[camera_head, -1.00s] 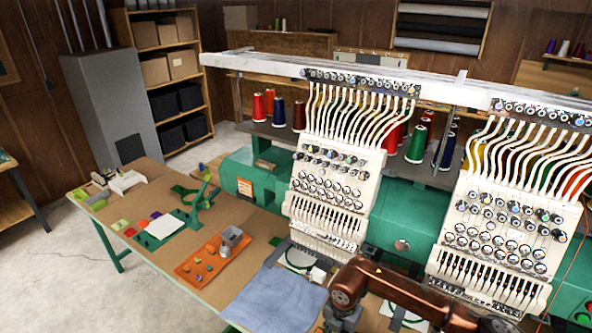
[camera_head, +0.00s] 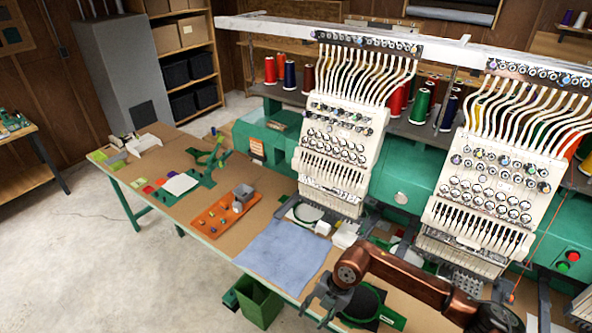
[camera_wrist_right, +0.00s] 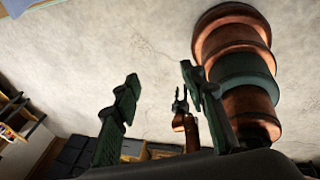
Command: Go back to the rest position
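My right arm comes in from the bottom right in the head view. Its dark right gripper (camera_head: 319,308) hangs over the front edge of the table, below the blue cloth. In the right wrist view the right gripper's two fingers (camera_wrist_right: 158,88) stand apart with nothing between them, and floor shows behind them. A small copper arm with a dark gripper (camera_wrist_right: 181,102) shows farther off in that view, seemingly my left one. It is too small to tell whether it is open. No left arm shows in the head view.
The table (camera_head: 190,144) holds a blue cloth (camera_head: 284,256), an orange tray (camera_head: 213,222) and a black round hoop piece (camera_head: 362,303) near my right gripper. The embroidery machine (camera_head: 340,140) stands behind. A green bin (camera_head: 258,300) is below the table edge. Floor at left is clear.

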